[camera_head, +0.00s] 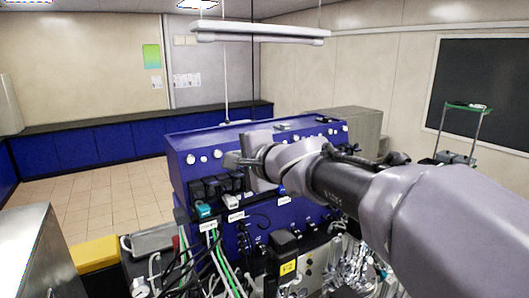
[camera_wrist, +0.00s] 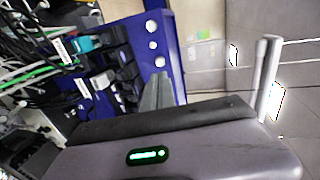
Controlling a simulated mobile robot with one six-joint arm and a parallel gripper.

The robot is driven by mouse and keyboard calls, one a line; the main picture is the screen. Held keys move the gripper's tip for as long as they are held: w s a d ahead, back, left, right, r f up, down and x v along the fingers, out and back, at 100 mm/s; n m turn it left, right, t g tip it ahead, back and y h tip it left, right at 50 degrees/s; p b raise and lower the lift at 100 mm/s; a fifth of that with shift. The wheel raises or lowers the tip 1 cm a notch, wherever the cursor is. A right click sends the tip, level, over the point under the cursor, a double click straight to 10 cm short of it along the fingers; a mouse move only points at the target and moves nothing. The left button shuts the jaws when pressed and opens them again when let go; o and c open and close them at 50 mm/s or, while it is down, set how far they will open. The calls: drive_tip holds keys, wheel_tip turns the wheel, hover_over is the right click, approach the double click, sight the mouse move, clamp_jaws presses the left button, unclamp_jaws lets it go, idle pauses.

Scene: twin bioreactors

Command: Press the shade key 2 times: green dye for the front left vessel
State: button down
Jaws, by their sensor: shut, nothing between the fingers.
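The blue bioreactor cabinet (camera_head: 180,180) stands in the middle of the head view, with white round knobs along its top and black, teal and white pump blocks below. My gripper (camera_head: 232,160) is in front of its upper face, near the pump blocks. In the wrist view, my gripper's closed grey fingertips (camera_wrist: 157,92) point towards the blue panel (camera_wrist: 150,28), with nothing held. The black pump blocks (camera_wrist: 117,65) lie left of the fingertips. I cannot pick out the shade key, and the front left vessel cannot be told apart among the tubes and fittings.
Cables and green tubes (camera_head: 222,255) hang before the cabinet. Shiny metal fittings (camera_head: 355,265) crowd its lower right. A yellow box (camera_head: 95,253) and a steel bench (camera_head: 35,250) stand at left. A lamp (camera_head: 260,32) hangs above. The tiled floor behind left is clear.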

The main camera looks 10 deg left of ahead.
sight(218, 154)
drive_tip(key=p+x, duration=0.2)
drive_tip(key=x, duration=0.6)
drive_tip(key=shift+w+a+f, duration=0.15)
drive_tip(key=shift+w+a, duration=0.2)
drive_tip(key=shift+w, duration=0.05)
